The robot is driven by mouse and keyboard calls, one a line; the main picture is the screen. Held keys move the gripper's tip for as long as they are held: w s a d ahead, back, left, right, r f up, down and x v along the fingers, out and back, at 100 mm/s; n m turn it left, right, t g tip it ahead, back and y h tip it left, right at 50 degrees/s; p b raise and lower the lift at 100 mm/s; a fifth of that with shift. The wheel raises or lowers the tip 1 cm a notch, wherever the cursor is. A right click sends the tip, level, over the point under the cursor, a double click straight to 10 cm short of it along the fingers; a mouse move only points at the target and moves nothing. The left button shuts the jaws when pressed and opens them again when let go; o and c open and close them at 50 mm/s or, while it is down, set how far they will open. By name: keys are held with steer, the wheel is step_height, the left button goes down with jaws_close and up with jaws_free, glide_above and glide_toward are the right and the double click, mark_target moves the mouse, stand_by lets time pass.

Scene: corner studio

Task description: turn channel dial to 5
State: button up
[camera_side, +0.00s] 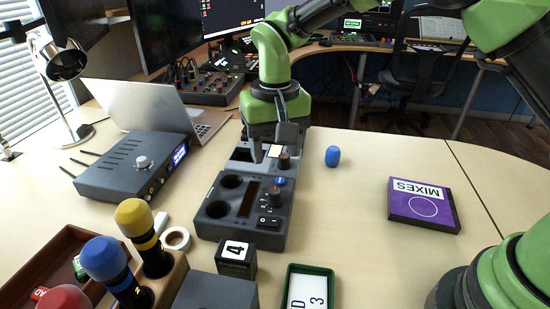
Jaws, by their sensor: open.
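A dark grey two-part unit (211,228) lies on the desk with round wells, slots and black knobs. A near black knob (275,196) has a small red mark and tiny markings around it, too small to read. A far black knob (284,161) with a red mark sits just below my gripper (270,152). My gripper is open, pointing down over the far part; I cannot tell whether a finger touches the knob. A dark box (108,179) on the left has a silver knob (143,163) and a lit blue display (180,154). Which knob is the channel dial is unclear.
Microphones with yellow (134,217) and blue (105,258) heads stand at front left. A white tape roll (175,239), a cube marked 4 (237,260) and a green tray (308,269) sit in front. A blue cylinder (333,156) and purple MIXES box (424,205) lie right, with bare desk between.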

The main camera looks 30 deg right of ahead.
mark_target(275, 190)
steer(key=n, duration=1.1)
steer(key=shift+n, duration=0.4)
steer(key=n, duration=0.4)
steer(key=shift+f, duration=0.35)
step_height(275, 190, down, 9)
steer(key=shift+f, duration=0.15)
